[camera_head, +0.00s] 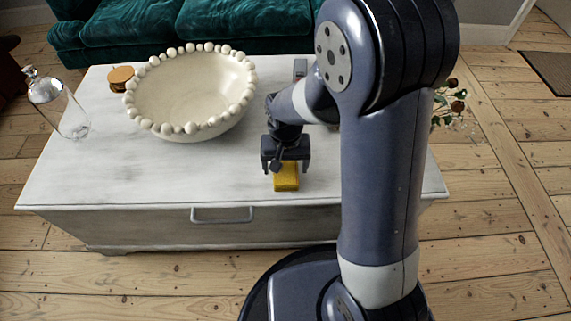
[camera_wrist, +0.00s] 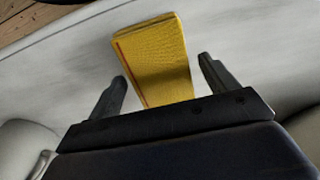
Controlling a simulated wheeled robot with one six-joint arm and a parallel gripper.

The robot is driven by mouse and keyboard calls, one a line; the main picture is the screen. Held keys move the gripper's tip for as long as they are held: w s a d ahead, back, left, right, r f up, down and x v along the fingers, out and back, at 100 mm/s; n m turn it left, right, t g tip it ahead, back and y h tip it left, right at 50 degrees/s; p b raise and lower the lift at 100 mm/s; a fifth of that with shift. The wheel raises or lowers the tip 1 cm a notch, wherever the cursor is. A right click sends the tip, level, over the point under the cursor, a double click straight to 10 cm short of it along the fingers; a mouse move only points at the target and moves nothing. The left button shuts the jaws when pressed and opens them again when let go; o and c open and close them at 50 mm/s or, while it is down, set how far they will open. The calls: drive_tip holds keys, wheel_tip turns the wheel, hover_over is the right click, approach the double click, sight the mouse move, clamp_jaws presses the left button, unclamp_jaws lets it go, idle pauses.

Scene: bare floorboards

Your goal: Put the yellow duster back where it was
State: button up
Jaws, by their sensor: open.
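In the wrist view the duster (camera_wrist: 157,57) is a folded yellow cloth with a red line along one side. Its near end lies between the two open fingers of my gripper (camera_wrist: 166,82), with a gap on each side. I cannot tell how far the fingertips are above the tabletop.
A large cream bowl with a beaded rim (camera_head: 190,128) stands left of my gripper. A glass bottle (camera_head: 58,108) and brown coasters (camera_head: 121,76) are further left. A small grey object (camera_head: 300,68) lies at the back. Flowers (camera_head: 452,105) show behind my arm. A teal sofa (camera_head: 140,25) stands behind.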

sight(286, 167)
wheel_tip(286, 167, up, 12)
drive_tip(key=p, duration=0.4)
